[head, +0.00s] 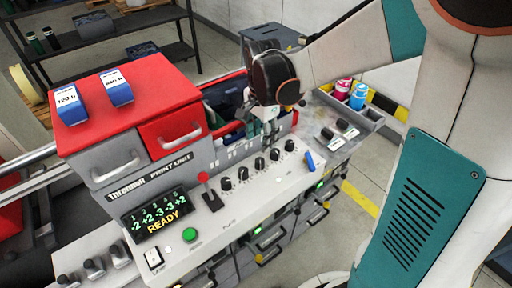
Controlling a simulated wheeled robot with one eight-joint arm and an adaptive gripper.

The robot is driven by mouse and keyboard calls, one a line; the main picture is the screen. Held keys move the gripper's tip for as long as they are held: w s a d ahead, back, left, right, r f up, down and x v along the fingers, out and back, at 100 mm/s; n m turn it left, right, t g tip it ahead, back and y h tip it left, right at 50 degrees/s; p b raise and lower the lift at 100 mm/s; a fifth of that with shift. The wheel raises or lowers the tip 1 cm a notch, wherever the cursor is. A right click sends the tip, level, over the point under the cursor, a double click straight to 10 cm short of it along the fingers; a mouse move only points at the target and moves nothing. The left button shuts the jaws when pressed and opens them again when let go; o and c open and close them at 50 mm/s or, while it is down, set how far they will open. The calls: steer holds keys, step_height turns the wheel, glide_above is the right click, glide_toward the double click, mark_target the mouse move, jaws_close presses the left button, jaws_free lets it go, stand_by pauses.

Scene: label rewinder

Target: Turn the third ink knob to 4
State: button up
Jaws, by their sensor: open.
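A row of several black ink knobs runs along the sloping light panel in the head view. The third ink knob (259,163) sits mid-row, its pointer too small to read. The display (155,214) reads -2, +2, -3, -3, +2 under numbers 1 to 5, with READY below; the third value appears as -3. My gripper (266,137) points down, open and empty, above and behind the third and fourth knobs (274,154). It appears apart from the knobs; its exact height is hard to tell.
A red-handled lever (206,190) and a green button (190,235) stand left of the knobs. A blue switch (309,160) is to their right. The red-topped print unit (130,100) rises at left. Pink (342,88) and blue (359,96) bottles stand behind right.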

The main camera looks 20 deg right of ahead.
mark_target(260, 160)
step_height(260, 160, down, 10)
steer(key=shift+f+b, duration=0.25)
steer(key=shift+b, duration=0.35)
steer(key=shift+c, duration=0.5)
steer(key=c, duration=1)
